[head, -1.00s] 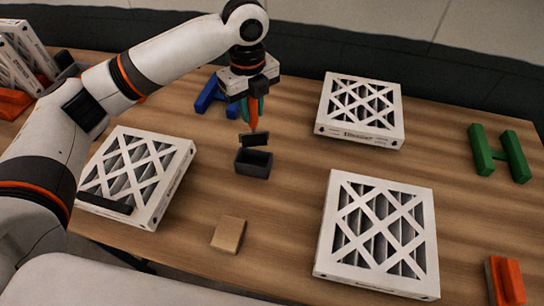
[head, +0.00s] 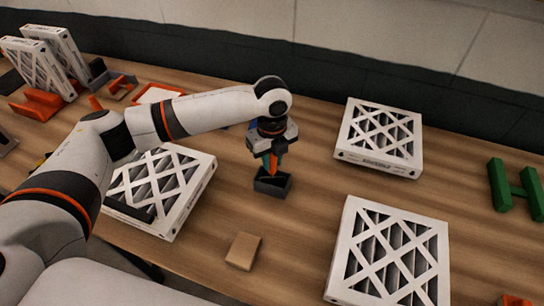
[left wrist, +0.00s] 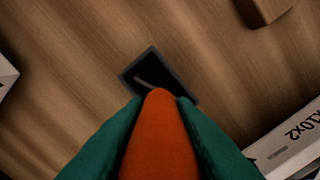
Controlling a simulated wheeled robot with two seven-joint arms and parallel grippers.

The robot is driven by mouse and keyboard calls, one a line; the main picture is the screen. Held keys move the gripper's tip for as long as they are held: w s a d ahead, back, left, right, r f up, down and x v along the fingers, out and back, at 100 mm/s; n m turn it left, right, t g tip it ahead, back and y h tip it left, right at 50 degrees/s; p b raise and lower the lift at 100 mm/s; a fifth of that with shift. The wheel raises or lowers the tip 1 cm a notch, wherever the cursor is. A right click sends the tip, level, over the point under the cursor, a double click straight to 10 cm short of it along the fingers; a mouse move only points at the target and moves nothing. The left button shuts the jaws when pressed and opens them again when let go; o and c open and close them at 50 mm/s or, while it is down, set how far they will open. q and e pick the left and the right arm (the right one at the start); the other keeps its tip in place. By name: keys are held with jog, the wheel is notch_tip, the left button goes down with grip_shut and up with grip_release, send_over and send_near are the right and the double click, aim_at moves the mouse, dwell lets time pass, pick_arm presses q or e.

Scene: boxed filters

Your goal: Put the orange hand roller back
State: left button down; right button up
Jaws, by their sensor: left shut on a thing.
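The orange hand roller (head: 273,164) has an orange handle, which my left gripper (head: 270,160) holds upright between its green fingers. In the left wrist view the handle (left wrist: 158,140) fills the gap between the fingertips (left wrist: 158,115). A small dark open-topped holder (head: 272,188) stands on the table directly below. The roller's dark head is at the holder's opening; how deep it sits is unclear. The holder also shows in the left wrist view (left wrist: 135,70), with a thin metal rod across its dark inside. My right gripper is not in view.
Boxed white filters lie left (head: 170,185), back right (head: 380,135) and front right (head: 392,255). A tan block (head: 243,251) lies in front of the holder. A green stand (head: 510,190) is far right. Upright filters (head: 45,65) stand far left.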

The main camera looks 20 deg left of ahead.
pick_arm(q)
jog(key=c, duration=1.2)
grip_release()
jog(key=shift+f, duration=0.1)
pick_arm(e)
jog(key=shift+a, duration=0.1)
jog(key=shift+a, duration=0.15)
pick_arm(q)
jog(key=shift+r, duration=0.3)
notch_tip(320, 180, up, 11)
jog(key=b, duration=0.3)
jog(key=shift+r, duration=0.4)
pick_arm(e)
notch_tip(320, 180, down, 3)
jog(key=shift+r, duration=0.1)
